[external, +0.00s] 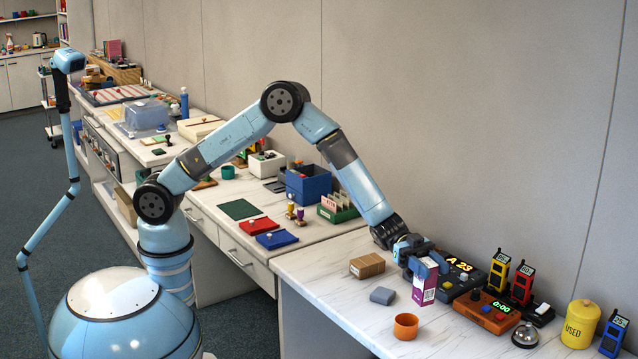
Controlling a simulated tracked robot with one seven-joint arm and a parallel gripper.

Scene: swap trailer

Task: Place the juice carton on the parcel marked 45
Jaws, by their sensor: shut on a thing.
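The juice carton (424,289), purple and white, stands upright at the end of my arm, on the right-hand counter's side of the picture. My gripper (427,266) is shut on its upper part, with blue fingers at its sides. I cannot tell whether the carton's base touches the counter. A small brown parcel (367,266) lies on the counter to the left of the carton. No number is readable on it, so I cannot tell whether it is the one marked 45.
A grey block (382,296) and an orange cup (405,326) are near the carton. The counter's front left (325,273) is bare.

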